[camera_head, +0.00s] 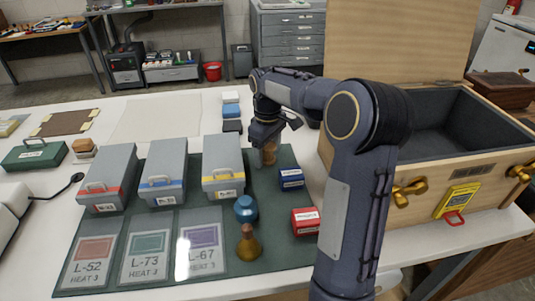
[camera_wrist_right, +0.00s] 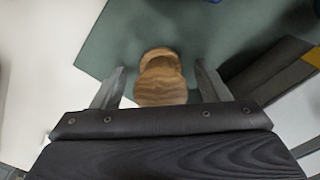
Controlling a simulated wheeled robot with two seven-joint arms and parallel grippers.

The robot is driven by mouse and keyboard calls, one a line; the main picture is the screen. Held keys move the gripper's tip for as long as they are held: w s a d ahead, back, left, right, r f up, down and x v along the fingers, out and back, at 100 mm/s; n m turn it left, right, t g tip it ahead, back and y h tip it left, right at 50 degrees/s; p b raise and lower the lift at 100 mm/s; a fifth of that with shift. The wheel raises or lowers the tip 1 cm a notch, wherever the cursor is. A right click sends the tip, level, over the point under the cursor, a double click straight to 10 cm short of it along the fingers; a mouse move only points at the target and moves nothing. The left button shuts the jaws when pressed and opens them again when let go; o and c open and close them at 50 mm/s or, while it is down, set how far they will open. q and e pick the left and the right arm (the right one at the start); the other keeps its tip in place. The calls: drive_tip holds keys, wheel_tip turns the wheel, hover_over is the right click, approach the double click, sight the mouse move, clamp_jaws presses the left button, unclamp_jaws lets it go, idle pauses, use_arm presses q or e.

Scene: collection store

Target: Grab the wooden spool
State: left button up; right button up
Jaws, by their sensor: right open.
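The wooden spool (camera_head: 269,155) stands on the green mat (camera_head: 278,216), near its back right corner. My right gripper (camera_head: 268,142) is over it from above and hides part of it. In the right wrist view the spool (camera_wrist_right: 160,88) shows its brown grain between the two fingers of my right gripper (camera_wrist_right: 160,72). The fingers are apart, with a gap on each side of the spool. My left gripper is not in view.
A blue box (camera_head: 291,180) and a red box (camera_head: 305,222) stand near the spool. Grey cases (camera_head: 223,160) stand to its left. A blue jar (camera_head: 245,208) and a brass bottle (camera_head: 249,246) stand in front. A large open wooden crate (camera_head: 455,185) is at right.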

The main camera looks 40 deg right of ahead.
drive_tip(key=shift+f, duration=0.15)
drive_tip(key=c, duration=1.1)
drive_tip(key=shift+o, duration=0.2)
